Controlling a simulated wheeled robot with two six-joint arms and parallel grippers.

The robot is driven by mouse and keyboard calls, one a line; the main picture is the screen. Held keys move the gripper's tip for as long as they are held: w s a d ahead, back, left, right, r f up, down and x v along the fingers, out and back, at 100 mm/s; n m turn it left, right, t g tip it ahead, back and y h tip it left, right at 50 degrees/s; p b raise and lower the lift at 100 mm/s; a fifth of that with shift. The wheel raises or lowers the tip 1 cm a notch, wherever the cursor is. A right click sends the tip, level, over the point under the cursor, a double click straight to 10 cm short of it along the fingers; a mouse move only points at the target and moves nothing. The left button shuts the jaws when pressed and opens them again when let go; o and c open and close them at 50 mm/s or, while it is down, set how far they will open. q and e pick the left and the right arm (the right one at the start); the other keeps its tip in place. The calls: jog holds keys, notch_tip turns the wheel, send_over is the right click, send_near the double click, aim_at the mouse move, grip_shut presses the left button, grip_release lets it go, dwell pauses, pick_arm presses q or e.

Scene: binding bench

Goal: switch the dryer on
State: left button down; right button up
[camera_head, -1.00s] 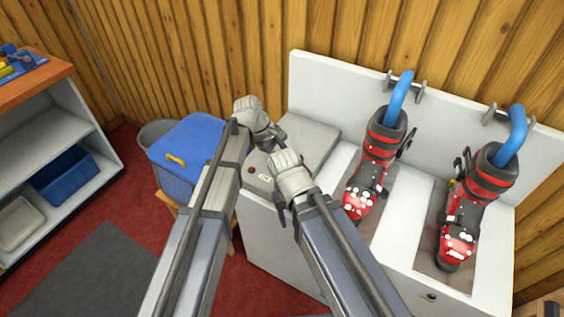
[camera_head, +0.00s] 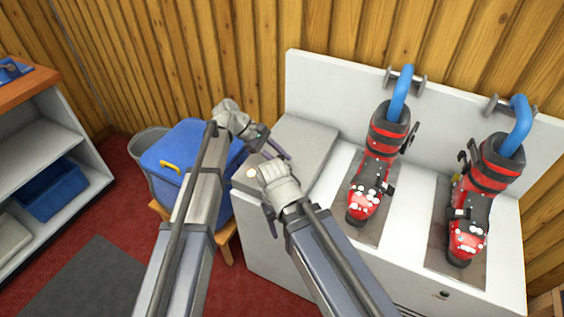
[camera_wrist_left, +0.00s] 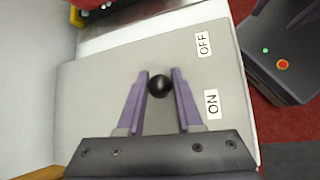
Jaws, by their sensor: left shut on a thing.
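The dryer (camera_head: 300,262) is a white cabinet with a grey control panel (camera_head: 308,140) at its left end. In the left wrist view, a round black knob (camera_wrist_left: 160,86) stands on the panel (camera_wrist_left: 110,70), between the purple fingers of my left gripper (camera_wrist_left: 159,80), which is shut on it. The knob lies nearer the ON label (camera_wrist_left: 211,103) than the OFF label (camera_wrist_left: 203,43). In the head view my left gripper (camera_head: 277,148) is over the panel, its hold hidden.
Two red and black boots, one on the left (camera_head: 372,170) and one on the right (camera_head: 478,195), stand on the dryer with blue tubes in their tops. A blue-lidded box (camera_head: 180,150) and a grey bin (camera_head: 147,150) are at left. Shelves (camera_head: 45,145) stand far left.

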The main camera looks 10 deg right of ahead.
pick_arm(q)
jog(key=shift+a, duration=0.1)
dwell(0.4)
jog(key=c, duration=0.6)
grip_release()
jog(key=shift+r, duration=0.1)
jog(key=p+v, duration=0.5)
jog(key=v, duration=0.2)
jog(key=shift+a, duration=0.25)
jog(key=shift+w+r, duration=0.15)
